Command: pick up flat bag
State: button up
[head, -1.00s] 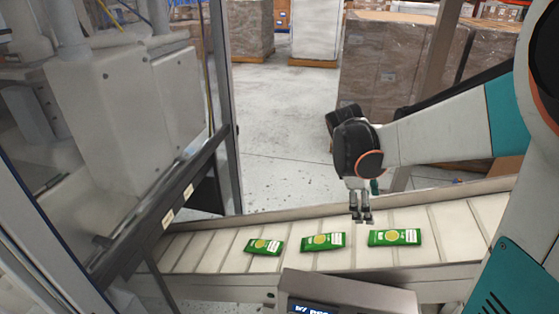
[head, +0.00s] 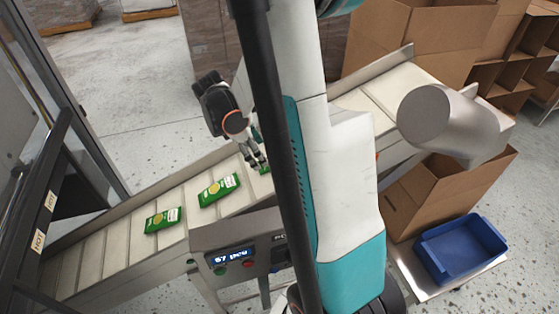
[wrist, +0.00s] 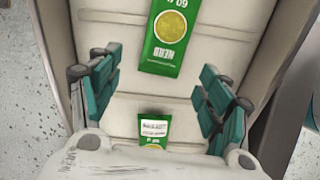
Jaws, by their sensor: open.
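Several flat green bags with a yellow disc and white print lie on the pale conveyor (head: 95,248). In the head view I see one bag (head: 163,220) at left, another bag (head: 218,190) to its right, and a third bag (head: 265,169) mostly hidden by my gripper and arm. My gripper (head: 257,161) is above the belt by this third bag. One bag (wrist: 165,36) lies beyond the fingertips; another bag (wrist: 153,129) lies nearer, partly cut off by the gripper body.
A weigher display box (head: 238,240) stands at the conveyor's front side. Cardboard boxes (head: 400,35) stand at the right, with an open carton (head: 450,185) and a blue bin (head: 460,248) below. A dark-framed machine (head: 40,190) borders the left.

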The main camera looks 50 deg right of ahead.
jog(key=b+x, duration=0.2)
jog(key=x, duration=0.3)
jog(key=shift+s+a+f, duration=0.1)
jog(key=shift+c, duration=0.2)
jog(key=c, duration=1)
